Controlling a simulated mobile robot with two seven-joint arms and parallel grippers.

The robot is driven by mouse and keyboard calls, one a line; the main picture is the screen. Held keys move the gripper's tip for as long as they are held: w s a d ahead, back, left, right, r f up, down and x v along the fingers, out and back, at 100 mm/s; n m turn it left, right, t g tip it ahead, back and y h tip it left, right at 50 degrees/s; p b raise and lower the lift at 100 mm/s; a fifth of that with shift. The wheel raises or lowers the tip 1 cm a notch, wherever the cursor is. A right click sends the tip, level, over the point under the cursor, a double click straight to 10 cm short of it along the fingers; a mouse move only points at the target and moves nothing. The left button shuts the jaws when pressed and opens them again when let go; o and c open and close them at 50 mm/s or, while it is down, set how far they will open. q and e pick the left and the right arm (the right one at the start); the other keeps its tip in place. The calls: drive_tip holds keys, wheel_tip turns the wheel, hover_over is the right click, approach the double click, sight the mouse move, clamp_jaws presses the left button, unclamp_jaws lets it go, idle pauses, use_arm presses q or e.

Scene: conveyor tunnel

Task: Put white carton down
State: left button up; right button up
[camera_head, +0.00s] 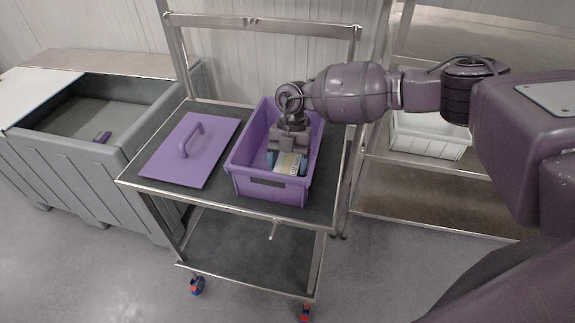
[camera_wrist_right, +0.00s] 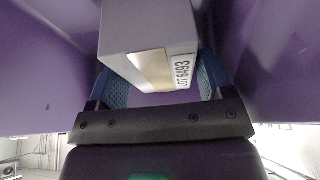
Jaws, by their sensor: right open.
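The white carton (camera_wrist_right: 150,35) has a pale yellow patch and a printed lot label, and it sits inside the purple crate (camera_head: 268,189). In the head view only a small part of the carton (camera_head: 288,163) shows below my right gripper. My right gripper (camera_head: 286,162) reaches down into the crate over the carton. In the right wrist view its blue-padded fingers (camera_wrist_right: 160,88) stand on both sides of the carton and are open. Whether the pads touch the carton is hard to tell. My left gripper is in neither view.
The crate stands on a steel trolley (camera_head: 138,184) with a dark top. A purple lid (camera_head: 187,165) with a handle lies left of the crate. A grey bin (camera_head: 88,174) stands at the left. A white tray (camera_head: 428,138) sits on a rack at the right.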

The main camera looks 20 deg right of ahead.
drive_tip(key=b+v, duration=0.1)
drive_tip(key=v, duration=1)
drive_tip(key=shift+r, duration=0.2)
